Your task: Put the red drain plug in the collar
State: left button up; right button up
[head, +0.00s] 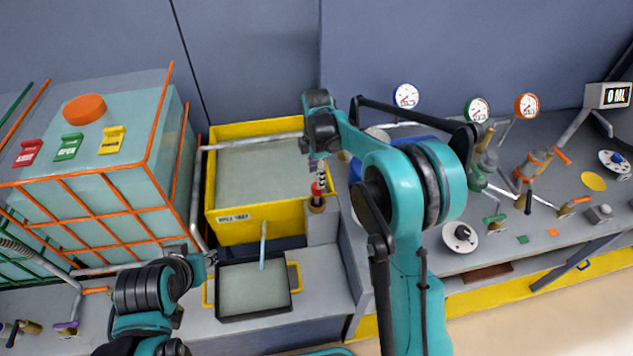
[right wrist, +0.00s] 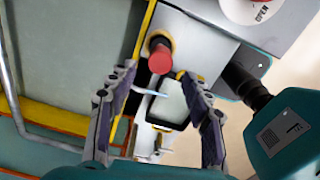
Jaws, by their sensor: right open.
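The red drain plug (head: 317,188) stands upright at the brass collar (head: 317,204), on a grey block beside the yellow tank. In the right wrist view the red plug (right wrist: 160,59) shows with the brass collar (right wrist: 161,38) around its far end; how deep it sits cannot be told. My right gripper (head: 319,170) is just above the plug. In its wrist view the right gripper (right wrist: 157,76) is open, its fingers apart on either side of the plug and not visibly touching it. My left gripper (head: 209,257) is low by the black tray; its jaws are too small to read.
The yellow tank (head: 262,226) stands behind the black tray (head: 256,316), which has yellow handles. A caged teal container (head: 110,215) stands left. Gauges and valves crowd the right bench.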

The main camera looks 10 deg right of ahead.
jog(key=s+d+r+m+t, duration=0.2)
jog(key=s+r+m, duration=0.3)
jog(key=s+r, duration=0.2)
jog(key=s+d+r+m+t, duration=0.2)
jog(key=s+r+m, duration=0.3)
jog(key=s+r, duration=0.15)
jog(key=s+d+f+m+t, duration=0.1)
jog(key=s+f+m+t, duration=0.2)
jog(key=s+m, duration=0.6)
jog(key=s, duration=0.4)
jog(key=shift+d+f+m+p, duration=0.2)
jog(key=shift+f+m+p, duration=0.1)
jog(key=shift+m+p, duration=0.1)
